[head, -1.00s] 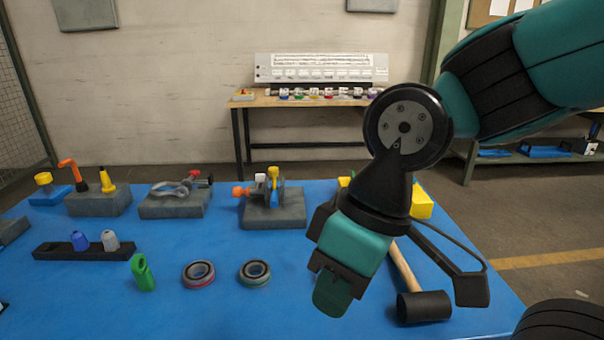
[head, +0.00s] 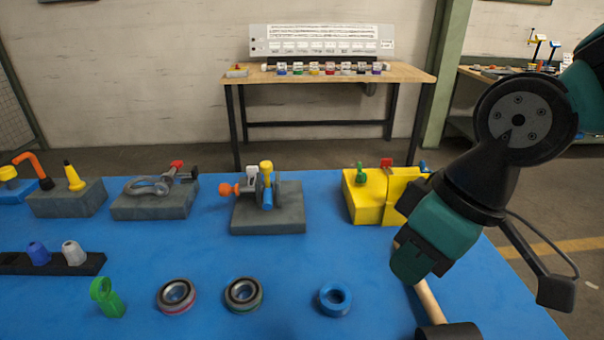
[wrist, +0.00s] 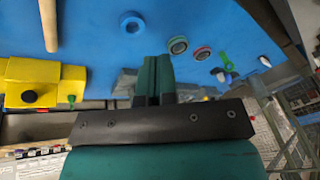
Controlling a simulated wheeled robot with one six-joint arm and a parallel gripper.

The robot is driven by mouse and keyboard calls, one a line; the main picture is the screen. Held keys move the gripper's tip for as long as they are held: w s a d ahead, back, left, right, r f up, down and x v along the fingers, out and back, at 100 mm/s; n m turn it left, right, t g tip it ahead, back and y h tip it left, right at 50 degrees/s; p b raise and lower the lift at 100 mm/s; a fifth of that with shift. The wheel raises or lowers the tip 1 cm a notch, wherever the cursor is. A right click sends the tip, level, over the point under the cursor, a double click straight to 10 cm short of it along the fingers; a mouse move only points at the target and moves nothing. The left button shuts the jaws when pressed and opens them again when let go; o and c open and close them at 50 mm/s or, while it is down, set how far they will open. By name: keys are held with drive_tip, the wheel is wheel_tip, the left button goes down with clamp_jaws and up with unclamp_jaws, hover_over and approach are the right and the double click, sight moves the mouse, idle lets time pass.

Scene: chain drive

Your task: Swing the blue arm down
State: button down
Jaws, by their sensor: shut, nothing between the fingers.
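The blue arm (head: 267,194) stands upright with a yellow knob on its top. It is on a grey block (head: 268,222) at the middle back of the blue table, beside an orange knob (head: 227,189) and a white piece. My gripper (head: 408,264) is to the right of it and nearer the camera, clear of it. The jaws are shut and empty, over the wooden handle of a mallet. In the wrist view my gripper's green fingers (wrist: 155,82) lie together, and I cannot make out the blue arm there.
A yellow block (head: 365,203) with small knobs stands behind my gripper. A mallet (head: 430,303), a blue ring (head: 334,299), two dark rings and a green part (head: 107,297) lie in front. More grey blocks stand at the left. The table between the grey block and the rings is clear.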

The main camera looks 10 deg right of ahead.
drive_tip(key=w+f+n+t+h+b, duration=0.2)
drive_tip(key=w+f+n+t+b, duration=0.15)
drive_tip(key=w+f, duration=0.5)
drive_tip(key=n+t+b, duration=0.3)
drive_tip(key=n+t, duration=1.1)
drive_tip(key=n, duration=1.2)
approach(267, 170)
drive_tip(key=shift+y, duration=0.3)
drive_tip(key=w+p, duration=0.1)
drive_tip(key=w, duration=0.4)
drive_tip(key=w+p, duration=0.1)
drive_tip(key=w, duration=0.1)
drive_tip(key=shift+w+a+r+p, duration=0.1)
drive_tip(key=shift+w+a+p, duration=0.2)
drive_tip(key=shift+p, duration=0.05)
